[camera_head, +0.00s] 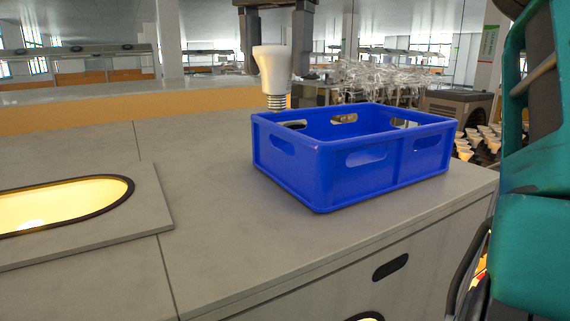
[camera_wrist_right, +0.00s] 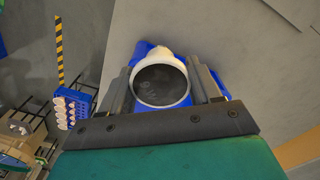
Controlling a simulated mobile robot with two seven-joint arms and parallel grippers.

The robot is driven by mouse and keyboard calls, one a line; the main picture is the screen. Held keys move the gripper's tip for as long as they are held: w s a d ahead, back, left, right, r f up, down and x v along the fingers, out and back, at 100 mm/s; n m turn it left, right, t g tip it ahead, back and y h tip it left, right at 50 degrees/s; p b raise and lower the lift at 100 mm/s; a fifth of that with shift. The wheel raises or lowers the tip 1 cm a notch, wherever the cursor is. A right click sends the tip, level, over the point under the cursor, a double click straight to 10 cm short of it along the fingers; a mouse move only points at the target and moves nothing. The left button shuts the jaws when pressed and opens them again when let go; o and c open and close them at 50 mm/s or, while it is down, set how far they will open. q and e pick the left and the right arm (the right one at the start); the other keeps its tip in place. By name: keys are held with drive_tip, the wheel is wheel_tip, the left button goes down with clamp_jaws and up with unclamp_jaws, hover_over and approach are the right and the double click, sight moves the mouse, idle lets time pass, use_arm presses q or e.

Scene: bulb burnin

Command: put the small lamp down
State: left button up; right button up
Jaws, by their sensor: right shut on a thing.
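The small lamp (camera_head: 272,70) is a white bulb with a broad top and a metal screw base pointing down. My right gripper (camera_head: 277,60) comes down from the top of the head view, with a finger on each side of the lamp. In the right wrist view the lamp (camera_wrist_right: 160,84) shows end-on as a grey disc with a white rim between the fingers. Its base appears at the back left corner of the blue crate (camera_head: 330,178); the exact height gap cannot be told. Blue also shows around the lamp in the wrist view. My left gripper is out of view.
The crate stands on a grey counter (camera_head: 215,225), near its right end. A lit oval opening (camera_head: 50,205) in a raised panel is at left. Several bulbs (camera_head: 478,142) stand beyond the counter at right. The counter between panel and crate is clear.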

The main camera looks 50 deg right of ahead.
wheel_tip(320, 180, down, 15)
drive_tip(key=shift+f, duration=0.2)
idle(0.3)
drive_tip(key=shift+f, duration=0.15)
drive_tip(key=o, duration=1.1)
